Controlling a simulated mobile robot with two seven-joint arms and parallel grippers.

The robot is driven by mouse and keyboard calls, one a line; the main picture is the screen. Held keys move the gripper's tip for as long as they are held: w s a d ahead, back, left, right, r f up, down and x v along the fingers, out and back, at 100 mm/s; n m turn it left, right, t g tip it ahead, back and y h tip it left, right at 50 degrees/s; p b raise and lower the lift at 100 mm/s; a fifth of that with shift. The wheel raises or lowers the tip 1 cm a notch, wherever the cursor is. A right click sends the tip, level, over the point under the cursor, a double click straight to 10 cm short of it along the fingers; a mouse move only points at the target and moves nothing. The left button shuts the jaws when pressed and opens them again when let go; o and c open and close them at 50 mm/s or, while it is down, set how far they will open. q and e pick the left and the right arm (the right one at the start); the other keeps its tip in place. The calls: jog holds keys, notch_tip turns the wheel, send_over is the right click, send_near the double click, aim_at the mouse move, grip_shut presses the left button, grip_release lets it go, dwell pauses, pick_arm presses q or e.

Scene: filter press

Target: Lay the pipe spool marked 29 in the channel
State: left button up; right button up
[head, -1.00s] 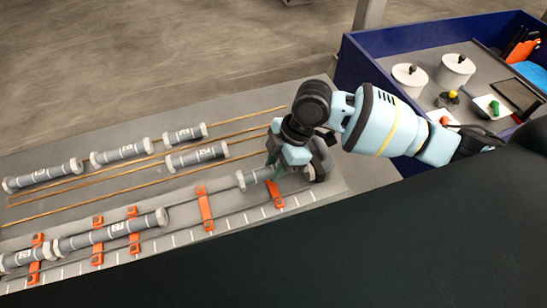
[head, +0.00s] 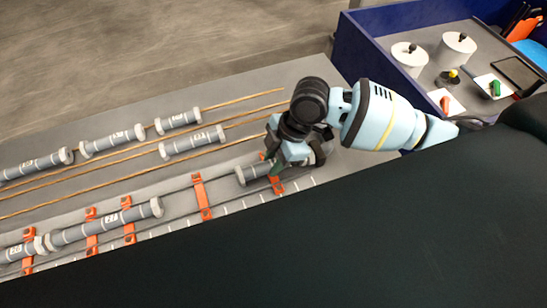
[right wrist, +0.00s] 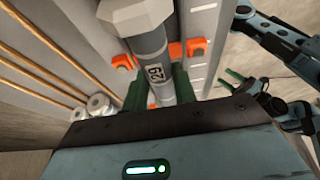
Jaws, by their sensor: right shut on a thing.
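The pipe spool marked 29 (right wrist: 152,62) is a grey pipe with pale end collars and white bands. My right gripper (head: 272,172) is shut on it, with green fingers on either side of the pipe in the right wrist view. In the head view the spool's free end (head: 252,173) points left. The channel (head: 228,187), between long grey rails with orange brackets, runs under the spool. The spool is lined up with it; whether it touches the bottom is hidden. My left gripper (right wrist: 246,83) shows in the right wrist view, its green fingers apart and empty.
Another spool (head: 110,219) lies in the channel to the left, with one more (head: 18,252) beyond it. Several spools (head: 112,142) lie among copper-coloured rods behind. An orange bracket (head: 202,195) stands left of the held spool. A blue-walled bench (head: 365,62) is at upper right.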

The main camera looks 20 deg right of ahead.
jog(key=o, duration=1.1)
jog(key=shift+r, duration=0.1)
jog(key=v, duration=0.7)
jog(key=shift+d+r, duration=0.2)
jog(key=shift+r, duration=0.1)
